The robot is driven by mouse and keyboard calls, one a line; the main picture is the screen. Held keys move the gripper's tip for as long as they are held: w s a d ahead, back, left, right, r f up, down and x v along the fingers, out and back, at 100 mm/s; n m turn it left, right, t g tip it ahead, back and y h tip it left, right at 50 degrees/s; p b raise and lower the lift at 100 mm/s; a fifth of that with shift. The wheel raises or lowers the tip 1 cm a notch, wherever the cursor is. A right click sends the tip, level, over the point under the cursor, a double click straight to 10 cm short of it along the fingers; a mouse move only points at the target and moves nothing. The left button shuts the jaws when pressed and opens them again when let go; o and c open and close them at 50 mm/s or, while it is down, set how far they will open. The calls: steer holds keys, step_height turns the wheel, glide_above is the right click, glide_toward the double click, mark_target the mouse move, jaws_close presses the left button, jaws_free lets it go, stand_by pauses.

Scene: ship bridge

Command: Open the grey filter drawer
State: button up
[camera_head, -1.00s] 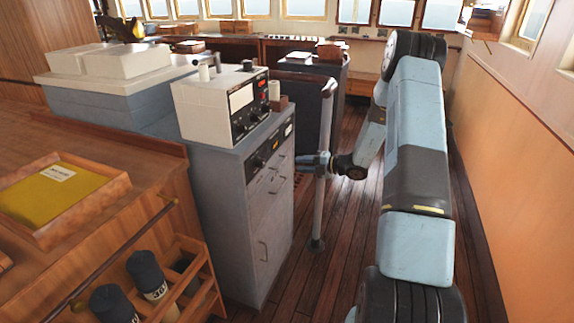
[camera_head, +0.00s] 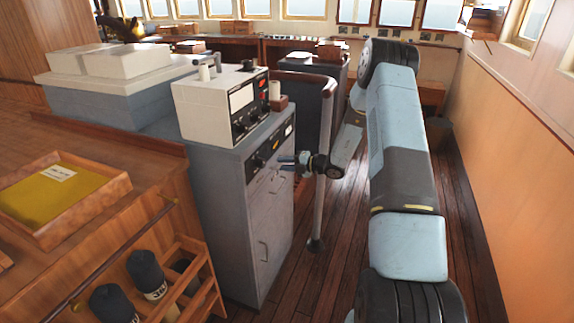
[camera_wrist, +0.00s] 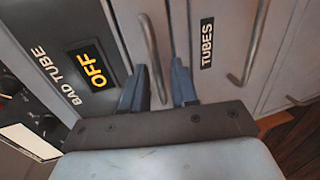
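A grey cabinet (camera_head: 228,190) stands left of my arm, with several bar handles on its grey front. In the wrist view, a grey drawer front (camera_wrist: 128,22) lies between the black "OFF" panel (camera_wrist: 95,62) and the drawer labelled "TUBES" (camera_wrist: 207,42). No label for a filter shows. Its bar handle (camera_wrist: 150,45) runs down between the fingers of my gripper (camera_wrist: 159,64). The fingers stand apart on either side of the handle, with gaps visible. In the head view, my gripper (camera_head: 287,162) is at the upper front of the cabinet. The drawer looks closed.
A vertical grey post (camera_head: 325,185) stands close beside my wrist. A white instrument box (camera_head: 215,105) sits on the cabinet. A wooden bottle rack (camera_head: 195,265) is at the lower left.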

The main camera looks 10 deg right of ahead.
jaws_close()
steer(key=shift+s+f, duration=0.1)
stand_by(1.0)
